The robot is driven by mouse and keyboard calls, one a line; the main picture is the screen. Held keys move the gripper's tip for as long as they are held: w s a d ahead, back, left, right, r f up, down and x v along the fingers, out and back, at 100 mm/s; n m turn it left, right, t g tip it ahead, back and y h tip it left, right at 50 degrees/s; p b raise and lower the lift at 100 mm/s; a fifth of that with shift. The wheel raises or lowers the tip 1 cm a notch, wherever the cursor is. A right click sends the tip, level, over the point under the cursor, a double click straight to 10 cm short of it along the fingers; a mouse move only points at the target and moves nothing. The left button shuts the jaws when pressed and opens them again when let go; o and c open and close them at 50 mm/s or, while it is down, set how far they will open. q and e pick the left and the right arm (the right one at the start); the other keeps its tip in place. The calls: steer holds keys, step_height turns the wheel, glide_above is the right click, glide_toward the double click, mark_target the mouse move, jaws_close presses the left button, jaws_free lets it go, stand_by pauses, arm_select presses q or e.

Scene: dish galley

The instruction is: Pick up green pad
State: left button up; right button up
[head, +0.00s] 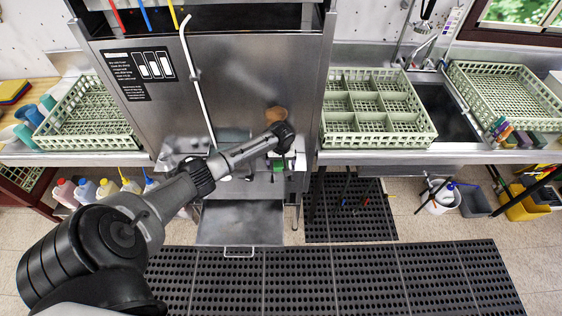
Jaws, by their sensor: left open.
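I cannot pick out a green pad for sure. A small green patch (278,164) shows at the front of the steel machine, just below my left wrist; it is too small to tell what it is. My left arm reaches in from the lower left across the machine. My left gripper (290,162) is open at the arm's far end, beside the green patch and small in view. I cannot tell whether they touch. A stack of coloured pads (12,91), yellow, red and blue, lies at the far left. My right gripper is out of view.
Pale green dish racks stand left (88,117), centre right (376,107) and far right (507,95). The steel machine (240,75) blocks the middle. A steel sink (440,110) lies between the right racks. Black mats (330,282) cover the floor. Bottles (85,190) stand under the left counter.

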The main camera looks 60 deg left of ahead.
arm_select(q)
steer(key=c, duration=1)
steer(key=shift+r, duration=0.1)
step_height(320, 180, up, 4)
steer(key=shift+f, duration=0.1)
steer(key=w+d+r, duration=0.1)
steer(key=d+r, duration=0.1)
steer(key=d, duration=0.1)
steer(key=w+d+r+b, duration=0.1)
steer(key=w+d+r, duration=0.1)
steer(key=d, duration=0.2)
steer(key=w+d+r+b, duration=0.1)
steer(key=d+r, duration=0.2)
steer(key=shift+w+d, duration=0.25)
steer(key=shift+d, duration=0.15)
